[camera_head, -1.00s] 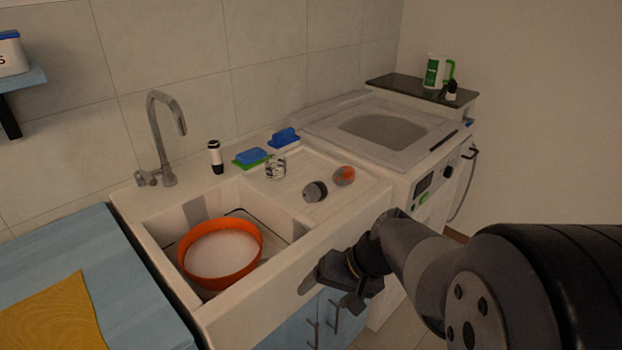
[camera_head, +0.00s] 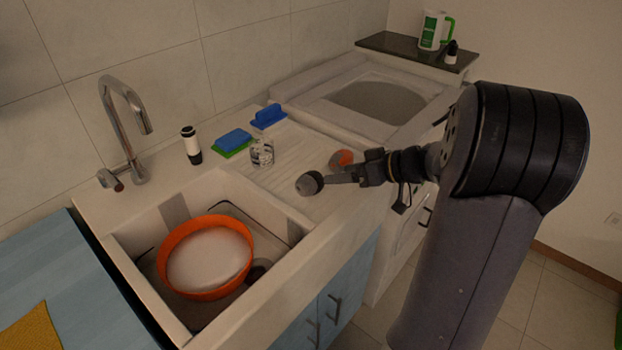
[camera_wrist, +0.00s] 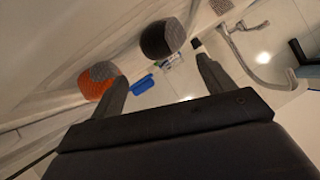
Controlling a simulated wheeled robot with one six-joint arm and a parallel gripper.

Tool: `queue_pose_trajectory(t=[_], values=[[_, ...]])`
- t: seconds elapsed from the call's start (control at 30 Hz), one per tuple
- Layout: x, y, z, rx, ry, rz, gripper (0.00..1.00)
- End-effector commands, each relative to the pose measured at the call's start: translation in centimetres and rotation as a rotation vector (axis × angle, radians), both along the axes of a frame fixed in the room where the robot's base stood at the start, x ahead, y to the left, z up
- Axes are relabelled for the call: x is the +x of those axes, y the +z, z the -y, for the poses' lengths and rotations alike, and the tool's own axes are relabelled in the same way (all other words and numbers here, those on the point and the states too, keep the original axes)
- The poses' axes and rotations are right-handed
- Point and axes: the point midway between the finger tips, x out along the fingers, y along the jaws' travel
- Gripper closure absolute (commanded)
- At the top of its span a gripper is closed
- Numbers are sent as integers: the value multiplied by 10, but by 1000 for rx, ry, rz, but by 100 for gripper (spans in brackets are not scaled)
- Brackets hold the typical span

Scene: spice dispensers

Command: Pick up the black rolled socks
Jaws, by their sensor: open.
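The black rolled socks (camera_head: 309,183) are a dark ball with a grey face on the sink's ridged drainboard, near its front edge. In the wrist view the black rolled socks (camera_wrist: 162,38) show beyond the fingertips, above and between them. My gripper (camera_head: 345,177) is just right of the socks in the head view and overlaps their edge there. The wrist view shows my gripper (camera_wrist: 160,80) open, with nothing between its fingers. I cannot tell whether a finger touches the socks.
An orange and grey ball (camera_head: 342,159) lies close behind my gripper. A patterned cup (camera_head: 262,152), a blue-green sponge (camera_head: 233,142), a blue brush (camera_head: 268,116) and a black-and-white bottle (camera_head: 191,145) stand farther back. An orange bowl (camera_head: 207,288) sits in the sink basin.

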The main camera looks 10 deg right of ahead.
Motion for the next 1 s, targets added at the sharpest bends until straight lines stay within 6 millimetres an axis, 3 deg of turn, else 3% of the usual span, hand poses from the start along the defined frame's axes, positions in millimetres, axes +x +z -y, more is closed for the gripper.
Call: queue_pose_trajectory(t=[0.6,0.93,1.0], values=[[36,-39,-55,0,3,-5,23],[41,-44,-60,-2,0,-3,23],[41,-44,-60,-2,0,-3,28]])
